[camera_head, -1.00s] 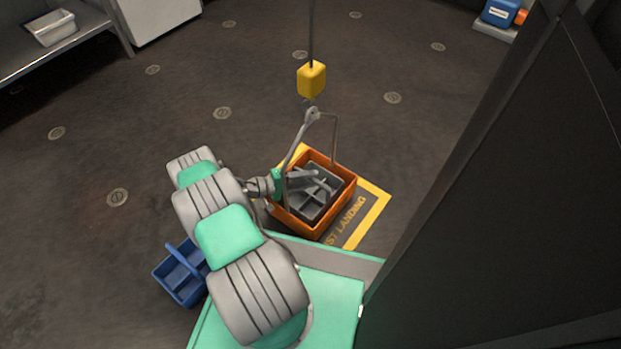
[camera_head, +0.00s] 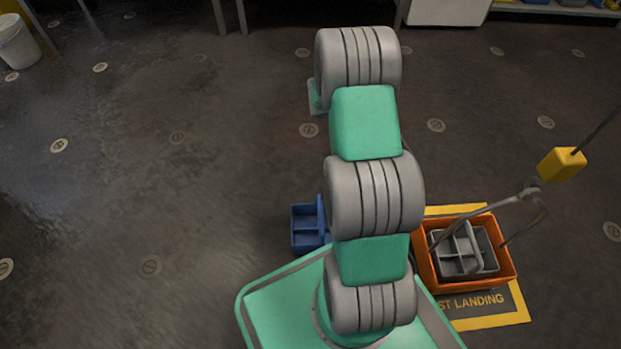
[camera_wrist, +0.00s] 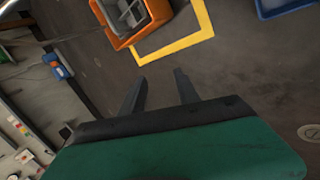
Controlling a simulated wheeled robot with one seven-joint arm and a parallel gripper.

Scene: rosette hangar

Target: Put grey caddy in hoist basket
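The grey caddy (camera_head: 462,250) sits inside the orange hoist basket (camera_head: 471,285) in the head view, with its handle up. Both also show at the top of the wrist view, where the caddy (camera_wrist: 128,12) is cut by the frame edge and the basket (camera_wrist: 150,30) is partly cut too. My gripper (camera_wrist: 160,88) shows in the wrist view with its two fingers apart and nothing between them. It is away from the basket. In the head view my gripper is hidden behind my arm.
The basket stands on a yellow-edged landing mark (camera_head: 490,322). A yellow hoist block (camera_head: 561,163) hangs above it on a cable. A blue caddy (camera_head: 306,228) stands on the floor left of the basket. A white bucket (camera_head: 17,42) is far left. The left floor is clear.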

